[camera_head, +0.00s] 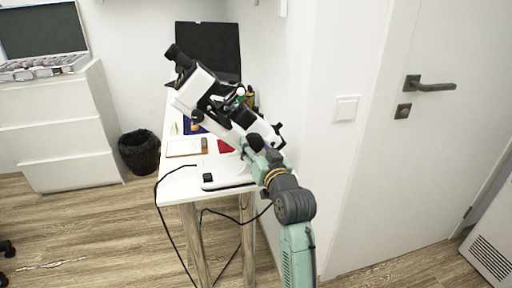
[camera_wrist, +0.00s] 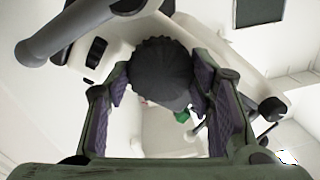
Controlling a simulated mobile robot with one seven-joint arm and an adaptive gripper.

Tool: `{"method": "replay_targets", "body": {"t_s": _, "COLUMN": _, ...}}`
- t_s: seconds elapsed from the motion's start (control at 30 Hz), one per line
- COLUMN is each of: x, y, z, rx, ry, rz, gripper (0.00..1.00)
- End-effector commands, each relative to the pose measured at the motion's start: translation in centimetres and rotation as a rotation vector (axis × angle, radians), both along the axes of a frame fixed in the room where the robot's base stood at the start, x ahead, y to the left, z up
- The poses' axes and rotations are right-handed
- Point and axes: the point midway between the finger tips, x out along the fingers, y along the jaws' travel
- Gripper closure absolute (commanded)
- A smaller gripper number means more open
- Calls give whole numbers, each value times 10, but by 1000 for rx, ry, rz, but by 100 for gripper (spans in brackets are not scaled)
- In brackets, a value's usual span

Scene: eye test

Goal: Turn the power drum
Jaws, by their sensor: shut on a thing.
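The power drum (camera_wrist: 162,70) is a dark, ribbed round knob on the white instrument, seen in the wrist view. My gripper (camera_wrist: 163,84) has one finger on each side of it and is shut on it. The white instrument (camera_head: 198,88) with black parts stands tilted on the white table in the head view; its body also shows in the wrist view (camera_wrist: 125,38). My gripper (camera_head: 256,147) is at the lower right end of the instrument in the head view. There I cannot make out the drum clearly among the black parts and my arm.
The narrow white table (camera_head: 173,188) carries papers, a red item (camera_head: 225,147) and a dark laptop-like panel (camera_head: 208,48). A wall stands close on the right, with a door (camera_head: 437,140). A black bin (camera_head: 139,153) and white drawers (camera_head: 65,140) are at left. Cables hang below the table.

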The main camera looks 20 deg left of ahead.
Motion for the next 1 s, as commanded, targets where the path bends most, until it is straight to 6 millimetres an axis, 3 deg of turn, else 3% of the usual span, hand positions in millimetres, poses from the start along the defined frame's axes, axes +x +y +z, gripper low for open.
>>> {"method": "replay_targets", "body": {"t_s": 0.17, "x": 0, "y": 0, "z": -1, "rx": -11, "ry": -8, "rz": 0, "gripper": 79}}
{"method": "replay_targets", "body": {"t_s": 0.43, "x": 0, "y": 0, "z": -1, "rx": -193, "ry": -132, "rz": 0, "gripper": 79}}
{"method": "replay_targets", "body": {"t_s": 0.7, "x": 0, "y": 0, "z": 0, "rx": -205, "ry": -137, "rz": 0, "gripper": 79}}
{"method": "replay_targets", "body": {"t_s": 0.73, "x": 0, "y": 0, "z": 0, "rx": -205, "ry": -137, "rz": 0, "gripper": 51}}
{"method": "replay_targets", "body": {"t_s": 1.0, "x": 0, "y": 0, "z": 1, "rx": -204, "ry": -136, "rz": 0, "gripper": 33}}
